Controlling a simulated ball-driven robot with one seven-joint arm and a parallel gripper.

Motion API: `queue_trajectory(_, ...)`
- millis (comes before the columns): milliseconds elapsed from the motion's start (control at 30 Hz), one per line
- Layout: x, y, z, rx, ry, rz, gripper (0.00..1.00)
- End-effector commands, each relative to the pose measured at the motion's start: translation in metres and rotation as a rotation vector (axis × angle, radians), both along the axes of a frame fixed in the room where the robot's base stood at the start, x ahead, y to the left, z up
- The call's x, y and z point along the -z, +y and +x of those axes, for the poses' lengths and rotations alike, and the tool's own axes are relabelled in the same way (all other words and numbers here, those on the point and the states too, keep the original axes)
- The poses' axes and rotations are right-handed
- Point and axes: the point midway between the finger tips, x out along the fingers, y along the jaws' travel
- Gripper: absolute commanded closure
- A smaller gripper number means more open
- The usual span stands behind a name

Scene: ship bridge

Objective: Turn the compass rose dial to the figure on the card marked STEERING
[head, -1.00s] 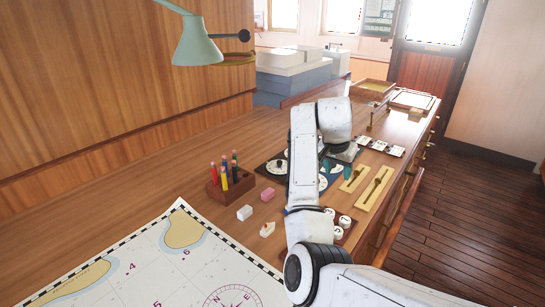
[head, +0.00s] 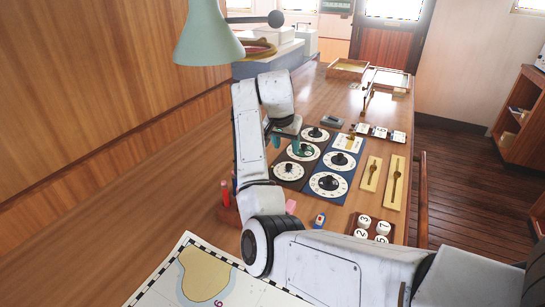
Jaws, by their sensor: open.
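Several round white dials with dark knobs sit on two panels on the desk, a dark one (head: 272,182) and a blue one (head: 310,196). On the dark panel are a far dial (head: 316,133), a middle dial (head: 308,153) and a near dial (head: 288,171). The blue panel carries dials (head: 341,163) (head: 328,187) and a pale plate (head: 348,143). I cannot tell which is the compass rose. Small white cards (head: 380,132) stand beyond; their writing is too small to read. My gripper (head: 286,143) is open, teal fingertips above the dark panel's left side, near the middle dial.
Two brass sliders (head: 397,182) (head: 371,173) lie right of the dials. A block of white numbered buttons (head: 364,222) is in front. A chart (head: 205,285) covers the near desk. A green lamp (head: 208,38) hangs at upper left. Trays (head: 349,68) stand at the far end.

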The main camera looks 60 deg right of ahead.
Motion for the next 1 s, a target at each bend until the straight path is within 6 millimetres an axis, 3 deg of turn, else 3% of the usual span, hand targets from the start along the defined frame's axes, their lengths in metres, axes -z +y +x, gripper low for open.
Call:
queue_trajectory(167,0.009,-0.004,0.0,0.001,0.002,0.001,0.49)
queue_trajectory(700,0.088,-0.037,0.005,0.001,0.002,0.002,0.49)
queue_trajectory(1000,0.1,-0.041,0.006,0.0,0.0,0.001,0.49)
